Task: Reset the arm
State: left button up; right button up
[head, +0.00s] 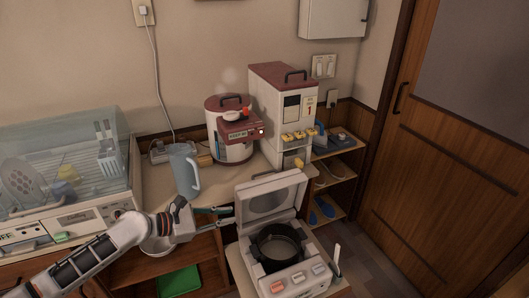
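My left arm (95,259) reaches in from the lower left, in front of the low wooden counter. Its gripper (232,215) points right, with its two dark fingers apart and nothing between them. The fingertips are close to the left side of the raised lid of a white cooker (262,208) in the picture; I cannot tell whether they touch it. A silver bowl (154,246) shows partly behind the wrist. My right gripper is not in view.
A clear-covered dish dryer (62,160) with dishes stands at the left. A grey-blue jug (184,172), a red-topped pot (232,150) and a tall dispenser (280,125) stand on the counter. A shelf (340,167) and a wooden door (440,170) are at the right.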

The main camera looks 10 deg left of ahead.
pick_arm(q)
jog(key=s+d+f+m+y, duration=0.2)
jog(key=s+f+m, duration=0.4)
jog(key=f+m, duration=0.1)
jog(key=s+d+f+m+y, duration=0.2)
jog(key=s+d+f+m, duration=0.1)
jog(key=s+f+m, duration=0.45)
jog(key=s+a+f+m+y, duration=0.1)
jog(key=s+f+m+y, duration=0.1)
jog(key=s+m, duration=0.3)
jog(key=s+a+f+m+y, duration=0.1)
jog(key=s+f+m+y, duration=0.1)
jog(key=s+m, duration=0.4)
jog(key=shift+s+a+f+m+t, duration=0.25)
jog(key=shift+f+m+t, duration=0.2)
jog(key=shift+f, duration=0.3)
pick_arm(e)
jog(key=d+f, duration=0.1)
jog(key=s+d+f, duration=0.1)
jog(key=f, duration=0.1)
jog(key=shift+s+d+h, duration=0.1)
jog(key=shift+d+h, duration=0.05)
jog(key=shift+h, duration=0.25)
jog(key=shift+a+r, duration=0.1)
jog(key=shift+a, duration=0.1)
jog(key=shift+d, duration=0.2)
